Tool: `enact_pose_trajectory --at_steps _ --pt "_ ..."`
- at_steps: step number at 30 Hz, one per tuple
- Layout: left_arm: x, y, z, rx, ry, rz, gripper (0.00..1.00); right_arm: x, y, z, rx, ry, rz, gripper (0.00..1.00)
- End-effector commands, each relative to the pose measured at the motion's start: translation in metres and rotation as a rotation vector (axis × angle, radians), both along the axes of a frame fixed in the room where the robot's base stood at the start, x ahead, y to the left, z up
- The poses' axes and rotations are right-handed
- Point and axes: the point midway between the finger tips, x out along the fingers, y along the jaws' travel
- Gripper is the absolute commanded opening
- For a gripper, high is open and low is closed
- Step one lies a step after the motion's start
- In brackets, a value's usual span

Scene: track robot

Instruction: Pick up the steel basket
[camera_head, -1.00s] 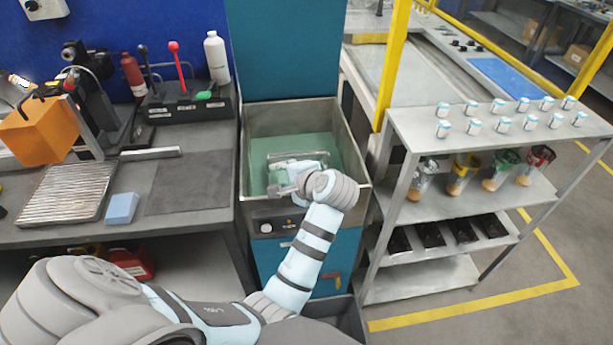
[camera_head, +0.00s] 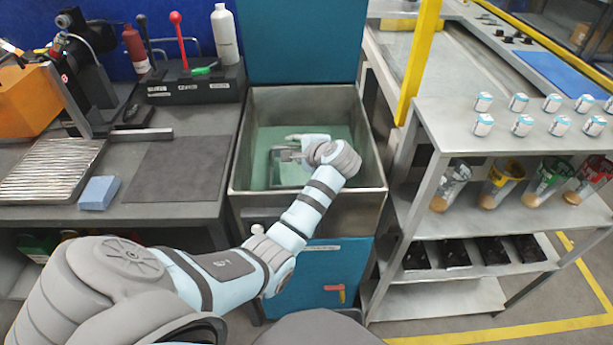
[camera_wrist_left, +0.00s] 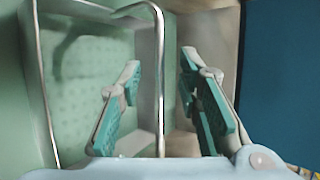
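The steel basket (camera_head: 273,172) sits in the green-tinted tank of a blue cabinet, partly hidden by my left arm. In the left wrist view its thin bent handle (camera_wrist_left: 159,95) runs up between the teal-padded fingers. My left gripper (camera_wrist_left: 160,66) is open around this handle, with a visible gap on both sides. In the head view my left gripper (camera_head: 287,150) is small over the basket, inside the tank's opening, and its fingers are hard to make out. My right gripper is not in view.
The tank's metal rim (camera_head: 240,150) surrounds the basket and gripper. A workbench (camera_head: 175,212) stands left, with a blue block (camera_head: 99,192) and bottles. A shelf (camera_head: 462,140) with small jars and cups stands close right. A yellow post (camera_head: 418,60) rises behind.

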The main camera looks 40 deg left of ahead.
Motion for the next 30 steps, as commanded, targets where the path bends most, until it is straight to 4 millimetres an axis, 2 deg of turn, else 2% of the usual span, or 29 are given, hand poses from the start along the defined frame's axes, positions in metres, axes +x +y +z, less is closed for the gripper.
enact_pose_trajectory --at_steps 1,4,11,17,30 --pt "0.004 0.008 -0.009 0.001 0.002 0.002 0.32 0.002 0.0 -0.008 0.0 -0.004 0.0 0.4" --pt "0.009 0.021 -0.017 0.0 0.002 0.003 0.32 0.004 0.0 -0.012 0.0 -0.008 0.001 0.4" --pt "0.01 0.024 -0.016 -0.001 0.001 0.001 0.32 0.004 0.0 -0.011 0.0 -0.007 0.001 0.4" --pt "0.01 0.023 -0.016 -0.001 0.001 0.001 0.0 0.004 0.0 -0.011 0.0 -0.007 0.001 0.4" --pt "0.01 0.023 -0.016 -0.002 0.001 0.002 0.0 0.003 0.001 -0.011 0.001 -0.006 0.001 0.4"
